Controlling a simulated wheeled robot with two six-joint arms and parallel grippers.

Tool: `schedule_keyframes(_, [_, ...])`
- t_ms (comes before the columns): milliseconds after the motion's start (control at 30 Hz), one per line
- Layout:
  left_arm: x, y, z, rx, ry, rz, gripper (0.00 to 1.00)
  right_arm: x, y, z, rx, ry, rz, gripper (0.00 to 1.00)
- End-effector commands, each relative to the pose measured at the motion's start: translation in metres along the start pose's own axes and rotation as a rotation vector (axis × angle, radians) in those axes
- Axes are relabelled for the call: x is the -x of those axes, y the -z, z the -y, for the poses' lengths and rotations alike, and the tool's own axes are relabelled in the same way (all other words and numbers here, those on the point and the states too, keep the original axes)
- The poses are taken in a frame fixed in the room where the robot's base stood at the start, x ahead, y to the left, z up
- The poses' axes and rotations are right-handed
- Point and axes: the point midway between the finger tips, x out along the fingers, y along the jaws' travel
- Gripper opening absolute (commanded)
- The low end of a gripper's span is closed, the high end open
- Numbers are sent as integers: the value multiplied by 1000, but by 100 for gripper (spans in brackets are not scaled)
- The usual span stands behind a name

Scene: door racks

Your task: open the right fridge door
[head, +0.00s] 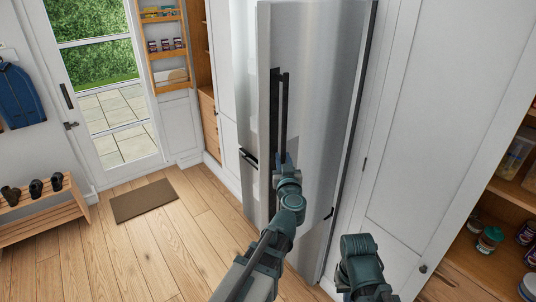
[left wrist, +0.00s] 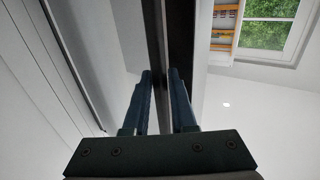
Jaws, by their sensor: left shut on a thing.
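The fridge (head: 318,90) is a tall stainless-steel unit in the middle of the head view. A long black upright handle (head: 284,100) stands out from the right door, with another dark bar close on its left. My left gripper (head: 282,160) is at the lower part of this handle. In the left wrist view, my left gripper (left wrist: 163,100) has its two fingers on either side of a dark bar and is shut on it. The fingertips partly hide the grip in the head view. Part of my right arm shows at the bottom, but its fingers do not show.
White cabinet panels (head: 400,130) stand right of the fridge, with an open wooden shelf (head: 515,195) of jars beyond. At left are a glazed door (head: 105,80), a brown mat (head: 144,200) and a shoe bench (head: 40,220). The wooden floor (head: 140,260) at front left is clear.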

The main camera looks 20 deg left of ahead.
Motion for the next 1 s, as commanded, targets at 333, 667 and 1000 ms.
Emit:
schedule_keyframes(333, [31,1,-47,0,39,-1,0,0,0,0,0,0,0,0])
schedule_keyframes(667, [43,1,-66,0,36,-2,0,0,0,0,0,0,0,0])
schedule_keyframes(1000, [45,1,-69,0,36,-2,0,0,0,0,0,0,0,0])
